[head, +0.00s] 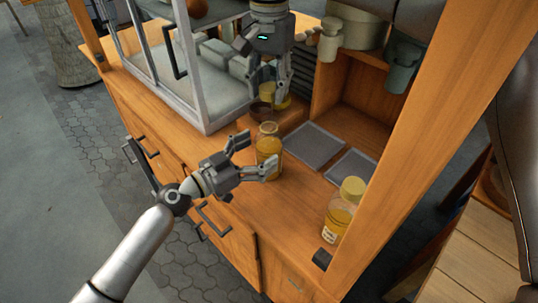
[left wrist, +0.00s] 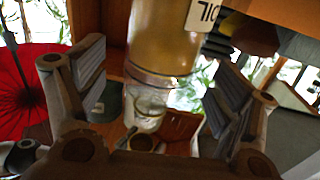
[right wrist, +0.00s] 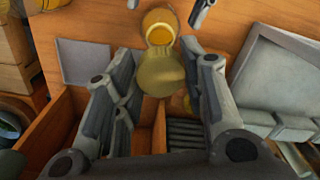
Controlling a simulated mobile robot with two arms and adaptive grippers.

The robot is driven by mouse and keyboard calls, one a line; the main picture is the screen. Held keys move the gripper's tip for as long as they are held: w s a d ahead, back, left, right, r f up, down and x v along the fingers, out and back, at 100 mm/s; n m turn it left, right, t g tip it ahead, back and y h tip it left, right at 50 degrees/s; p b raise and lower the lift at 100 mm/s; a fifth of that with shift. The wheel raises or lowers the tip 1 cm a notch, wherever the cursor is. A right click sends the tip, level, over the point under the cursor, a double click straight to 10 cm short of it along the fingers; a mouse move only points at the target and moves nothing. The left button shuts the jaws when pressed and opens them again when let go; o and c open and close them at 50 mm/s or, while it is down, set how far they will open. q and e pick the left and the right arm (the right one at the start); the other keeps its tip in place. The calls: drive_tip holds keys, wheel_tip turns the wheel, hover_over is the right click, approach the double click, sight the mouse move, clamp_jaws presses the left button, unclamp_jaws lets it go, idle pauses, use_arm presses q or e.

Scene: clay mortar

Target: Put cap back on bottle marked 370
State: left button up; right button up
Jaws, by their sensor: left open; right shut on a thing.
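An uncapped glass bottle (head: 268,150) of yellow-brown contents stands upright on the wooden counter, its mouth open. My left gripper (head: 257,156) is open, with the bottle between or just beyond its fingertips. In the left wrist view the bottle (left wrist: 163,45) shows large, with a label (left wrist: 205,14) partly cut off by the frame, so its full number is unreadable. My right gripper (head: 268,95) is shut on a yellow cap (right wrist: 160,72), above and behind the bottle in the head view. The right wrist view shows the bottle (right wrist: 159,25) past the cap.
A second bottle (head: 345,205) with a yellow cap and a label stands near the counter's right end. Two dark grey flat pads (head: 314,145) lie behind. A glass-sided case (head: 200,90) is at left, a wooden post (head: 400,125) at right.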

use_arm(q)
drive_tip(key=shift+x, duration=1.9)
drive_tip(key=c, duration=1.5)
drive_tip(key=shift+c, duration=0.2)
use_arm(e)
drive_tip(key=shift+f, duration=2.5)
drive_tip(key=shift+f, duration=0.1)
drive_tip(key=shift+a+f, duration=0.1)
drive_tip(key=shift+f, duration=0.65)
drive_tip(key=shift+f, duration=0.6)
